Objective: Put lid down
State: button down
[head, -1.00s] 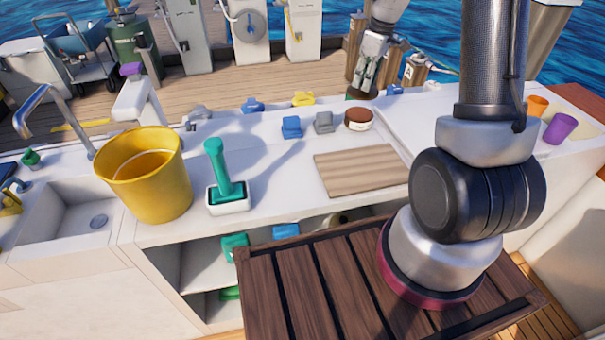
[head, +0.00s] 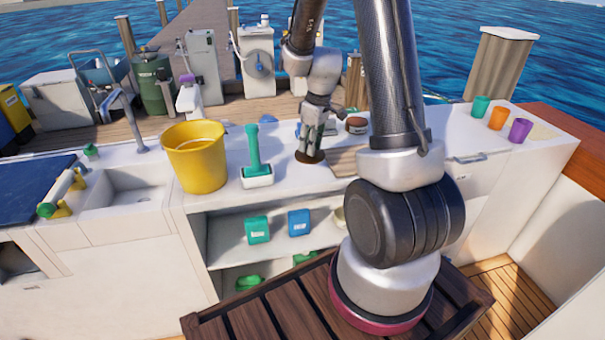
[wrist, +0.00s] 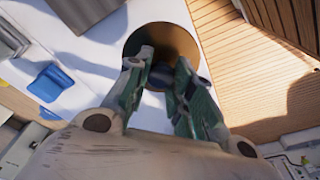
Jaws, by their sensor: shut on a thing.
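The lid is a round brown disc with a dark knob. In the head view the lid (head: 308,157) is over the white counter, left of the wooden board. In the wrist view the lid (wrist: 184,38) fills the top middle. My gripper (head: 311,147) points down with its fingers closed on the lid's knob. The wrist view shows my gripper (wrist: 162,76) with a finger on each side of the knob. I cannot tell whether the lid touches the counter; its underside is hidden.
A yellow bucket (head: 196,160) and a green-handled tool in a white base (head: 256,172) stand to the left. A brown-topped round container (head: 357,125) is just right of my gripper. The wooden board (head: 345,162) is partly hidden by my arm. Cups stand far right.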

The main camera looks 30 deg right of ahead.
jog(key=shift+f, duration=3.5)
jog(key=shift+f, duration=0.1)
jog(key=c, duration=1.2)
grip_release()
jog(key=shift+c, duration=0.2)
